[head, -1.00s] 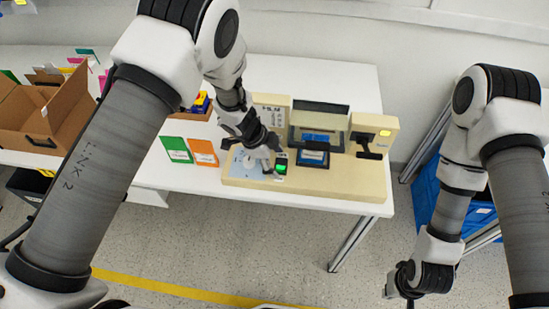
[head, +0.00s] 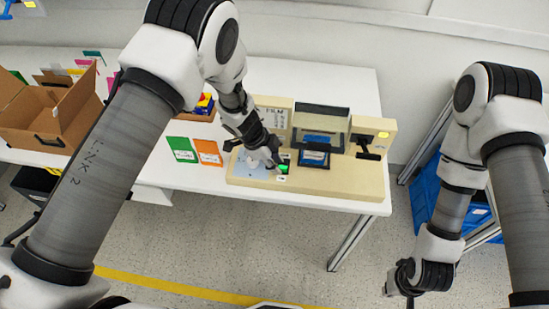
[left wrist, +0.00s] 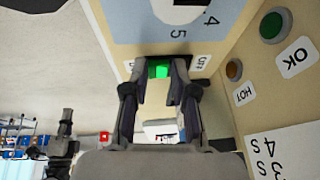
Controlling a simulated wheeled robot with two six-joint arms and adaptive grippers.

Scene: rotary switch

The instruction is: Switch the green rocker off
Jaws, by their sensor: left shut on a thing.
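The green rocker (head: 283,169) sits near the front of the beige panel (head: 335,184) on the white table. In the left wrist view the lit green rocker (left wrist: 158,71) shows between my fingertips, with a label reading OFF (left wrist: 201,62) to its right and another, partly covered label to its left. My left gripper (head: 274,161) is at the rocker, its fingers shut on it; it also shows in the left wrist view (left wrist: 160,76). The fingers hide the rocker's sides. My right gripper (head: 402,287) hangs low at the right, away from the table, its fingers not clear.
A dark-framed unit (head: 319,130) and a beige box with a lever (head: 372,135) stand behind. Green and orange cards (head: 208,153) lie left of the panel.

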